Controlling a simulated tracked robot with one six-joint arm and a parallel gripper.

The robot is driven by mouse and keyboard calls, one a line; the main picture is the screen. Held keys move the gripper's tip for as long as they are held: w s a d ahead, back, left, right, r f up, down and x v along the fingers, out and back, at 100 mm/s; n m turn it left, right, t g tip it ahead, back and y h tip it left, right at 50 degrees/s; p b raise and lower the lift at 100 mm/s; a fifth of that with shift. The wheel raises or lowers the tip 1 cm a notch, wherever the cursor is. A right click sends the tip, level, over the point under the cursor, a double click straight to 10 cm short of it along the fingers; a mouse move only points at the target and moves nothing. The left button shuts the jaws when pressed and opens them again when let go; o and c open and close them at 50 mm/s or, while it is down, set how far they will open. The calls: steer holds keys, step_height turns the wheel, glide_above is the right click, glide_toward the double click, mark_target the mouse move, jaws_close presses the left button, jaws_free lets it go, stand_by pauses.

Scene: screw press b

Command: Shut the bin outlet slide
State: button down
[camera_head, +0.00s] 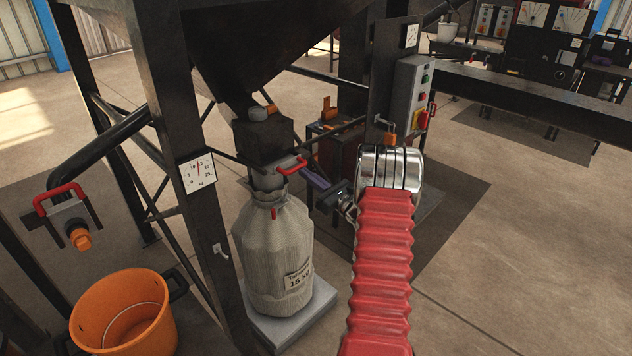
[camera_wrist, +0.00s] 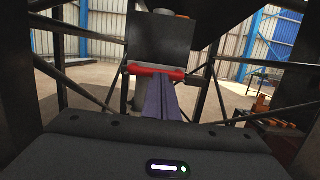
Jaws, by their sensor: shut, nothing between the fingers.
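The bin outlet slide shows as a red handle (camera_head: 291,165) at the front of the dark outlet box (camera_head: 264,137) under the hopper. In the wrist view the red handle (camera_wrist: 150,71) runs crosswise below the dark box face. My gripper (camera_head: 307,173) is shut and empty, its purple-grey fingers pointing at the handle from the right. In the wrist view the fingertips (camera_wrist: 163,77) are at the handle's right part and cover some of it. I cannot tell whether they touch it. How far the slide plate stands out is hidden.
A filled sack (camera_head: 270,250) hangs below the outlet over a pale platform (camera_head: 316,301). A dark frame post with a dial (camera_head: 197,171) stands left. A control box (camera_head: 413,88) is behind my arm. An orange bucket (camera_head: 125,315) and another red handle (camera_head: 58,196) are at left.

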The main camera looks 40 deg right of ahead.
steer(key=shift+w, duration=0.25)
steer(key=shift+w, duration=1.1)
steer(key=s+f, duration=0.2)
steer(key=s, duration=1.1)
steer(key=shift+s+d+f, duration=0.25)
steer(key=shift+s, duration=0.15)
